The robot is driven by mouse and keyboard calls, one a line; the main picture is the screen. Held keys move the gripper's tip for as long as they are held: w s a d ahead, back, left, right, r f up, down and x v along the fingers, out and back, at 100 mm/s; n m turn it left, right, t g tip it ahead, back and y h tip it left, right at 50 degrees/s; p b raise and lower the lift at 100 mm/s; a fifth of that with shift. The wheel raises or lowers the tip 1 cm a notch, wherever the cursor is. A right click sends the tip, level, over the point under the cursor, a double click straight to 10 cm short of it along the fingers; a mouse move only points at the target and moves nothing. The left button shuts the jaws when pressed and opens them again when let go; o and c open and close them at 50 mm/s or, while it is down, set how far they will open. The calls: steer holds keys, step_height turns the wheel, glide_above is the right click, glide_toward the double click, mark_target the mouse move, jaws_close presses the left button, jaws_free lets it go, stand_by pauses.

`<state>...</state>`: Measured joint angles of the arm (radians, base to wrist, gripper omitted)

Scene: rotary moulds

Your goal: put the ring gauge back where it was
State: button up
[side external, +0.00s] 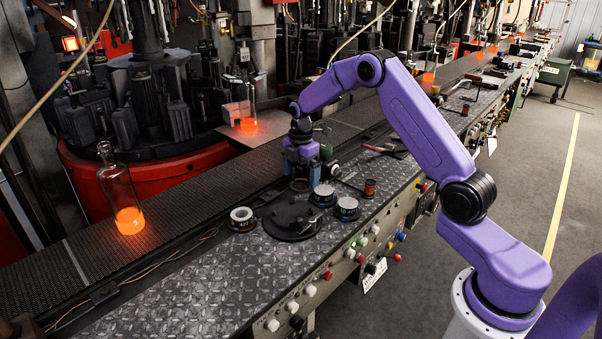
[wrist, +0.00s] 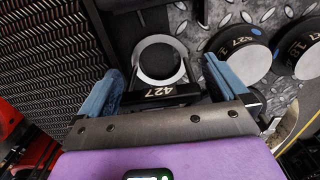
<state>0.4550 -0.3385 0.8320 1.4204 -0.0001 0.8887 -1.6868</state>
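The ring gauge shows in the wrist view as a pale metal ring (wrist: 137,60) joined to a black block marked 427 (wrist: 165,93). The ring reaches out past the fingertips. In the side view my gripper (side external: 303,172) points down, low over the back of the bench, just behind two silver-topped round gauges (side external: 323,192) (side external: 347,208). The held part is small and dark there, and I cannot tell whether it touches the bench.
A black round plate (side external: 290,222) and a white-topped ring (side external: 242,216) lie on the bench (side external: 200,290) to the left. A reddish spool (side external: 370,187) stands at the right. A bottle with a glowing base (side external: 118,185) stands on the conveyor (side external: 180,203). The near-left bench is clear.

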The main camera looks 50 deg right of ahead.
mark_target(300, 165)
step_height(300, 165, up, 12)
steer(key=shift+f, duration=0.1)
steer(key=shift+r, duration=0.3)
steer(key=shift+a, duration=0.2)
steer(key=s+a+r+m, duration=0.3)
steer(key=s+a, duration=1.5)
steer(key=s+d+f+m, duration=0.1)
steer(key=s, duration=1)
steer(key=s+d+f+m, duration=0.1)
steer(key=s+f, duration=0.1)
steer(key=s, duration=1)
steer(key=shift+s+f, duration=0.15)
